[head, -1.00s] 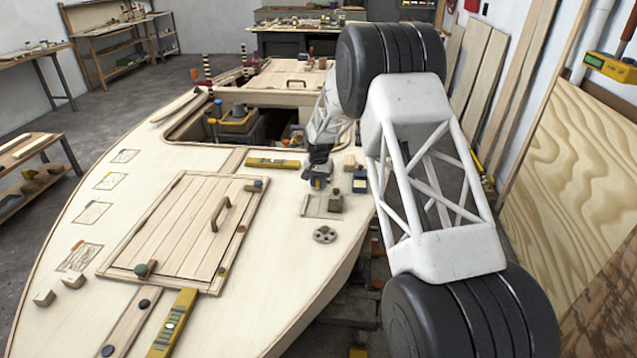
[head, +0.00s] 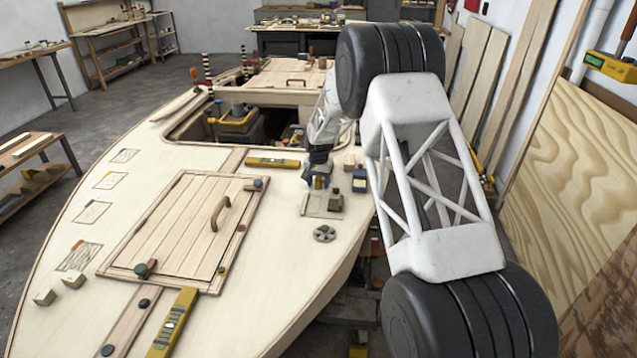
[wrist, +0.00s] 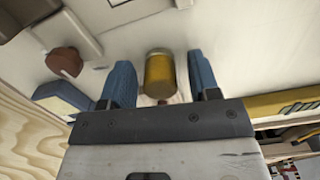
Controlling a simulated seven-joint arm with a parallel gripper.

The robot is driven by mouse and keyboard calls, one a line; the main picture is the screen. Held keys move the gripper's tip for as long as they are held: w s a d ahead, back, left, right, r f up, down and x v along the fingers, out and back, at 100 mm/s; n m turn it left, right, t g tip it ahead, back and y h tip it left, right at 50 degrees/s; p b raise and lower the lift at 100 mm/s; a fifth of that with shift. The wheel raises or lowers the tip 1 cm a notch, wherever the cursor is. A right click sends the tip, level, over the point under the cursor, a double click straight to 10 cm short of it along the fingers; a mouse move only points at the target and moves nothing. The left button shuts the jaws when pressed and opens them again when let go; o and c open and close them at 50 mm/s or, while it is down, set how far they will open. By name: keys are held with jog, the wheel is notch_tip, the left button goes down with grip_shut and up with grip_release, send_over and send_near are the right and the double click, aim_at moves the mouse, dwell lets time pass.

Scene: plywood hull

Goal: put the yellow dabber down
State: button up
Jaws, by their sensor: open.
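The yellow dabber (wrist: 160,76) is a small yellow cylinder. In the wrist view it is between the two blue fingers of my gripper (wrist: 161,88), with a gap on each side. The fingers are open and do not appear to touch it. In the head view my gripper (head: 319,182) is low over the pale deck, right of the hatch, and the dabber is a small yellow patch among the fingers. Whether the dabber's base rests flat on the deck is too small to tell.
A dark block-shaped tool (head: 336,202) stands close to the right of my gripper. A round grey fitting (head: 325,234) lies nearer on the deck. A yellow level (head: 273,162) lies to the left, beyond the hatch (head: 190,225). Bare deck (head: 285,215) lies between hatch and fitting.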

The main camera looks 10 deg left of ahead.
aim_at(319, 179)
notch_tip(319, 179, up, 12)
dwell(0.7)
jog(key=shift+r, duration=0.15)
dwell(0.6)
jog(key=s+d+r+t, duration=0.1)
jog(key=s+d+r, duration=1)
jog(key=s, duration=0.4)
jog(key=s+d+r, duration=1.1)
jog(key=s, duration=0.3)
jog(key=s+d+f, duration=0.1)
jog(key=s+d, duration=0.2)
jog(key=s, duration=0.9)
jog(key=s+d+f+t, duration=0.1)
jog(key=s+d, duration=0.2)
jog(key=s, duration=0.9)
jog(key=s+d+f+n, duration=0.1)
jog(key=s+d, duration=0.3)
jog(key=s, duration=0.8)
jog(key=shift+f+t, duration=0.3)
